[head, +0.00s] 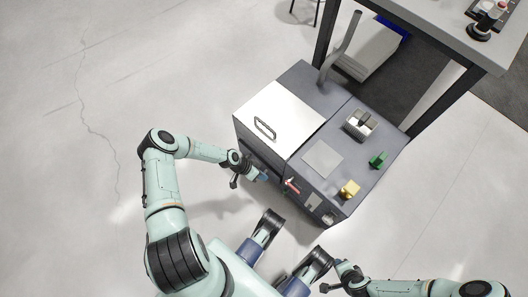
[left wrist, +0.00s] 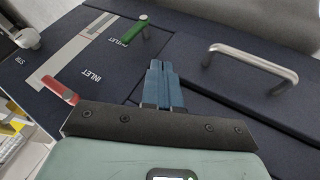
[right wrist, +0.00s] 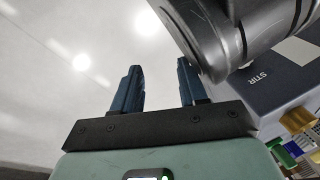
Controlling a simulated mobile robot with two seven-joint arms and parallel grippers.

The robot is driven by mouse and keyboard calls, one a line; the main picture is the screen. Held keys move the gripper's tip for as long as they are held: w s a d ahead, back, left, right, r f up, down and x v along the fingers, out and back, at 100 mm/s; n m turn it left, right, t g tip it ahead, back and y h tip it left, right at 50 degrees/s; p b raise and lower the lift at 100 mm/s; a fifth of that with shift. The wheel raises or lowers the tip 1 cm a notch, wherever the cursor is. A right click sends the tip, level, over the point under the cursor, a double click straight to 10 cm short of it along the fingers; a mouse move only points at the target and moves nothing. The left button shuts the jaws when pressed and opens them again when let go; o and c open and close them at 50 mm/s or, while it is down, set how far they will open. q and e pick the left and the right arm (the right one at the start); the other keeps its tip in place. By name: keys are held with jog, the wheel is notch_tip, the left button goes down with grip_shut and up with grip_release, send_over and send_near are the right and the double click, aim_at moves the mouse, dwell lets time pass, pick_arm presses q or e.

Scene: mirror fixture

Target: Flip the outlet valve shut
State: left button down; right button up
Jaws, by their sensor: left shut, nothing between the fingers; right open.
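The outlet valve has a green lever (left wrist: 132,36) beside the partly covered OUTLET lettering on the machine's dark front panel. A red lever (left wrist: 58,90) sits by the INLET lettering; a red lever also shows on the front in the head view (head: 291,186). My left gripper (head: 264,177) is close to the machine's front. In the left wrist view its blue fingers (left wrist: 162,72) are together and empty, to the right of and below the green lever, apart from it in the picture. My right gripper (right wrist: 158,75) is open and empty over bare floor.
The grey machine (head: 310,195) has a white lid with a handle, and yellow (head: 349,188) and green (head: 377,160) pieces on top. A metal bar handle (left wrist: 252,62) sticks out right of my left fingers. A workbench (head: 455,40) stands behind. Floor at left is clear.

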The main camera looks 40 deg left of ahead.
aim_at(284, 191)
pick_arm(q)
jog(key=w+d+f+b, duration=0.1)
jog(key=w+d+f, duration=0.1)
jog(key=d+f, duration=0.3)
jog(key=shift+d+f, duration=0.25)
jog(key=shift+d, duration=0.95)
pick_arm(e)
jog(key=shift+g, duration=0.7)
jog(key=shift+s+d+f, duration=0.2)
jog(key=shift+s+f, duration=1.3)
jog(key=shift+s, duration=0.3)
pick_arm(q)
jog(key=d+p, duration=0.1)
jog(key=d+y+p, duration=0.1)
jog(key=d, duration=0.1)
jog(key=shift+r+y, duration=0.3)
jog(key=shift+r, duration=0.1)
pick_arm(e)
jog(key=w+r+t, duration=0.2)
jog(key=w+r, duration=0.2)
jog(key=w, duration=0.1)
jog(key=shift+w+a+r, duration=0.15)
jog(key=shift+a+r, duration=0.1)
jog(key=shift+a, duration=0.1)
pick_arm(q)
jog(key=shift+a+f, duration=0.1)
jog(key=shift+a, duration=0.05)
pick_arm(e)
jog(key=shift+f, duration=0.1)
